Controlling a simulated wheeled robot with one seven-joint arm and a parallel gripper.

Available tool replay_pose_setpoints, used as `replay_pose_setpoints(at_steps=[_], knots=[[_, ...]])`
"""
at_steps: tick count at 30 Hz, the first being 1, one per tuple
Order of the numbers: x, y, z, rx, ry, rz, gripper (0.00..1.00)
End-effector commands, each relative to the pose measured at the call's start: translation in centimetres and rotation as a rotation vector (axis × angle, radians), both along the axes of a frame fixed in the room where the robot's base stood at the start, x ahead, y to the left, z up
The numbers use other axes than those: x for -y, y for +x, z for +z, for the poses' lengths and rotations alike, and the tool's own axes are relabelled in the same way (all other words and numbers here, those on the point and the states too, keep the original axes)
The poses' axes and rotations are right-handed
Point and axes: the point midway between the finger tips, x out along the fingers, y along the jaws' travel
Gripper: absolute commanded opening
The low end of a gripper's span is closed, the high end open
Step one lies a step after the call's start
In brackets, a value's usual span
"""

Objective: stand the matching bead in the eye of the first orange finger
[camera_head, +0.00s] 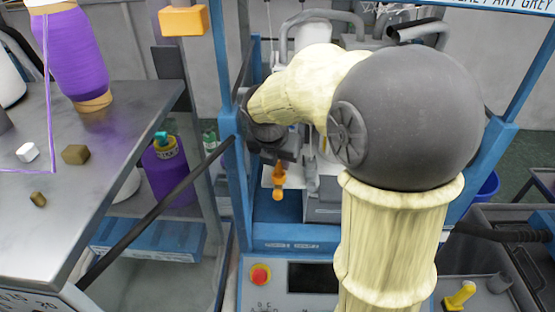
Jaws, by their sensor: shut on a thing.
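My gripper (275,150) is dark and points down in front of the blue machine frame, left of my arm's grey joint. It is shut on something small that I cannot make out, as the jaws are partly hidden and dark. An orange finger (279,181) with a rounded lower end hangs just below my gripper. I cannot tell whether they touch, and its eye is too small to see clearly. A grey finger-like part (311,177) is beside it on the right. No bead in the eye can be made out.
The grey table (120,215) at left carries a white block (27,152), a brown block (75,154), a small brown piece (38,199) and a purple yarn cone (76,55). A black bar (160,208) slants before the blue frame (238,185). A yellow piece (460,296) lies at lower right.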

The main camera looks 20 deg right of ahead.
Motion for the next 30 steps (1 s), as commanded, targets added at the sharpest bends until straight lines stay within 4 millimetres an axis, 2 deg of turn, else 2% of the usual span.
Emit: replay_pose_setpoints(at_steps=[29, 30], knots=[[-0.1, 0.0, -1.2, 0.0, 0.0, 0.002, 0.0], [-0.1, 0.0, -1.1, 0.0, 0.0, 0.002, 0.23]])
